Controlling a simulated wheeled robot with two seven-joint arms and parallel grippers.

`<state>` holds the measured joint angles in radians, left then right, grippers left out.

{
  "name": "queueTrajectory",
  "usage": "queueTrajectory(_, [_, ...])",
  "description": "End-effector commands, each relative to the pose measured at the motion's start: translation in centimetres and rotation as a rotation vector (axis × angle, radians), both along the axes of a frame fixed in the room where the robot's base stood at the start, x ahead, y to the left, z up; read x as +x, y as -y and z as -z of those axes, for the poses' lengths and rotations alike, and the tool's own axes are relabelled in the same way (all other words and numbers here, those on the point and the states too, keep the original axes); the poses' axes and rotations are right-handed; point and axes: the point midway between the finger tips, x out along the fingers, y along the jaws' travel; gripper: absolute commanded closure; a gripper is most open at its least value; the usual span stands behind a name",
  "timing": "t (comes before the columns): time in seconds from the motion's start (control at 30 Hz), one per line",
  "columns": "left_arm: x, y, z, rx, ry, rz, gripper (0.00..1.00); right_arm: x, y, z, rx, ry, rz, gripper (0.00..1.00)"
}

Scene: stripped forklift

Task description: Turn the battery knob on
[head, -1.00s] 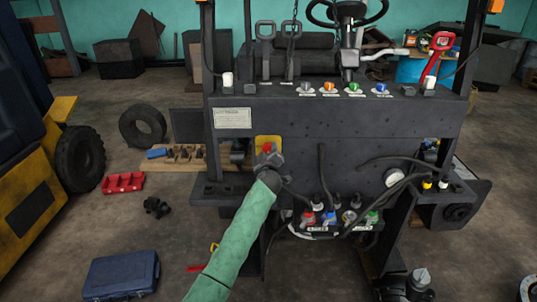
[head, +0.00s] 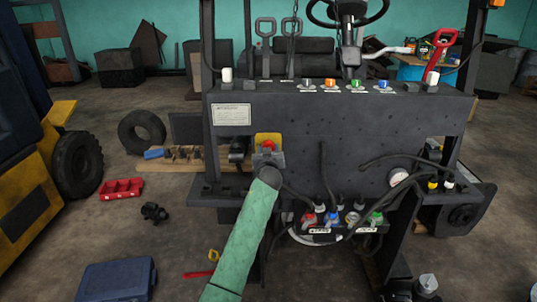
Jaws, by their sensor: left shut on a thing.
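The red battery knob (head: 268,146) sits on a yellow plate (head: 268,137) on the dark front panel of the forklift (head: 330,150). My left gripper (head: 268,156) is at the knob, in front of its lower part, and is shut on it. The green sleeve of my left arm comes up from the bottom of the view. The gripper hides the lower part of the knob, so its exact turn angle cannot be read. My right gripper is not in view.
Cables and bottles with coloured caps (head: 340,216) are on the panel's lower right. Small coloured knobs (head: 331,84) line the top ledge. A red tray (head: 122,189), a blue case (head: 117,279) and a tyre (head: 142,132) are on the floor at left.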

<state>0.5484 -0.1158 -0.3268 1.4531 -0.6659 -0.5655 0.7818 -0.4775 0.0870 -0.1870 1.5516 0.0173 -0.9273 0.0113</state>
Motion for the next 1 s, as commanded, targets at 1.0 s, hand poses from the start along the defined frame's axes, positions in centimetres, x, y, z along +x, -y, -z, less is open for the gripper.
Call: queueTrajectory(1.0, [0.0,-0.1,0.2,0.838,-0.003,0.002,0.76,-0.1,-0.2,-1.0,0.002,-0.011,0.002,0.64])
